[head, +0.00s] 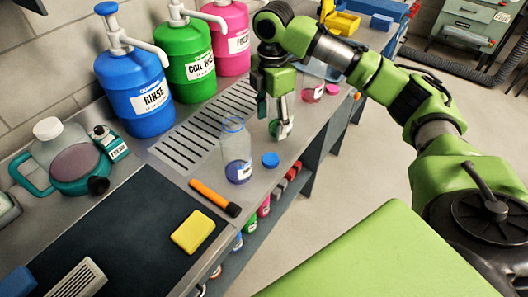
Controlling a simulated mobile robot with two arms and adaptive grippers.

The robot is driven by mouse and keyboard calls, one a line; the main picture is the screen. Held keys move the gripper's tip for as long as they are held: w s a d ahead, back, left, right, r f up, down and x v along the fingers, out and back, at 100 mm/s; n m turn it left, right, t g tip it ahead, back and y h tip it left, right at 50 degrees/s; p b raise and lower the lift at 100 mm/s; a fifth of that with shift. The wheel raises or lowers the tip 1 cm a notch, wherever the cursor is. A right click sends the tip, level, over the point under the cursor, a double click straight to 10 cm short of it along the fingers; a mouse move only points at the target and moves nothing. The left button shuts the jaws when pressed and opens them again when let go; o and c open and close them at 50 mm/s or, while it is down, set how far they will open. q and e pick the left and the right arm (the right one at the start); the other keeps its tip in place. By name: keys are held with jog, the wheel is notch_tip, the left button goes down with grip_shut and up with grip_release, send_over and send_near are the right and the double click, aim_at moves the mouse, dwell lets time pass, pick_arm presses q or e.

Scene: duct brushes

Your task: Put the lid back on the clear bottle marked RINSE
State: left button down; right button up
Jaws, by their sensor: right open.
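A clear bottle (236,150) with some blue liquid and a blue rim stands upright and uncapped on the grey bench. I cannot read any marking on it. A blue lid (270,160) lies on the bench just right of the bottle. My right gripper (274,118) is open and empty, pointing down behind the lid and to the right of the bottle's top. My left gripper is not in view.
Large blue RINSE (140,92), green (188,60) and pink (230,38) pump containers line the back. An orange-handled tool (212,196) and a yellow sponge (193,231) lie in front. Another clear bottle (312,85) with pink liquid stands behind my gripper.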

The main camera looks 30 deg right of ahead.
jog(key=s, duration=0.1)
jog(key=p, duration=0.1)
send_over(271, 159)
notch_tip(271, 159, down, 8)
jog(key=shift+d+f, duration=0.1)
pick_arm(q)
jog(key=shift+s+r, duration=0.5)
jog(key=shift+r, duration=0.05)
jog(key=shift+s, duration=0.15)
pick_arm(e)
jog(key=shift+f, duration=0.3)
notch_tip(271, 159, down, 4)
jog(key=shift+w+r+p, duration=0.1)
jog(key=shift+r+p, duration=0.05)
jog(key=shift+p, duration=0.6)
jog(key=shift+f, duration=0.5)
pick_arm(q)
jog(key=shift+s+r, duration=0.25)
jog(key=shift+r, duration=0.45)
